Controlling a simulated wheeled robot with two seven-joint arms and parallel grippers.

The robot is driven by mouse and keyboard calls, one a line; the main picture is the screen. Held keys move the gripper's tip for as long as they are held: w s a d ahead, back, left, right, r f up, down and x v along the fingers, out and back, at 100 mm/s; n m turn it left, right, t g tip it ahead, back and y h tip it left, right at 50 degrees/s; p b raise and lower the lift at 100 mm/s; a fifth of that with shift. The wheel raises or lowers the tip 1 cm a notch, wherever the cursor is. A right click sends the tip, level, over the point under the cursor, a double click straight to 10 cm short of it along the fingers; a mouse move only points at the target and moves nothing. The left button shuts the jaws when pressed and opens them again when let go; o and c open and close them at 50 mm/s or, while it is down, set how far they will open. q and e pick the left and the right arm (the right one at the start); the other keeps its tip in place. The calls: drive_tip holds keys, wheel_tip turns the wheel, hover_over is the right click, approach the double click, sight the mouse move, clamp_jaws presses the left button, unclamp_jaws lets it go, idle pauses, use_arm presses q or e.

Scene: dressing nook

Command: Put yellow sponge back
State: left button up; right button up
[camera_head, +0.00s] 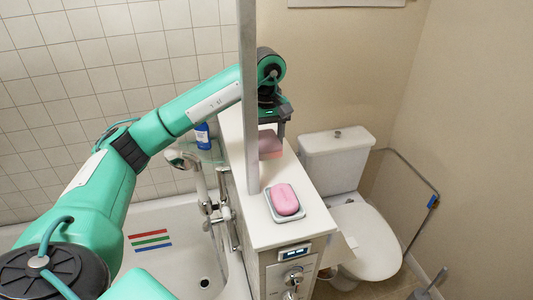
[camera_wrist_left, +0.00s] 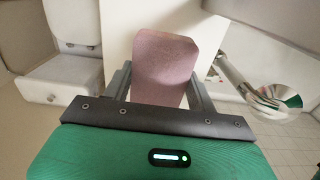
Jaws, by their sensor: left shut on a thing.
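No yellow sponge shows in either view. My left gripper (camera_head: 272,124) is over the far part of the white counter, pointing down. It is shut on a dull pink block (camera_head: 270,147), which could be a sponge. The block also shows between the two fingers of my left gripper (camera_wrist_left: 163,85) in the left wrist view (camera_wrist_left: 163,62). I cannot tell whether the block touches the counter or hangs just above it. A grey-white post hides part of the left wrist. My right gripper is not in view.
A pink soap bar (camera_head: 285,198) sits in a dish (camera_head: 271,213) on the near part of the counter (camera_head: 280,236). A vertical post (camera_head: 247,90) rises by the counter's left edge. A blue bottle (camera_head: 202,136), a faucet (camera_head: 198,190) and a bathtub (camera_head: 165,222) are left; a toilet (camera_head: 365,232) is right.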

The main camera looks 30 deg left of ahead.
sight(266, 166)
use_arm(q)
drive_tip(key=shift+f+p, duration=0.75)
drive_tip(key=shift+f, duration=1.95)
drive_tip(key=shift+f, duration=0.1)
drive_tip(key=o, duration=0.6)
drive_tip(key=shift+f, duration=0.1)
drive_tip(key=o, duration=0.4)
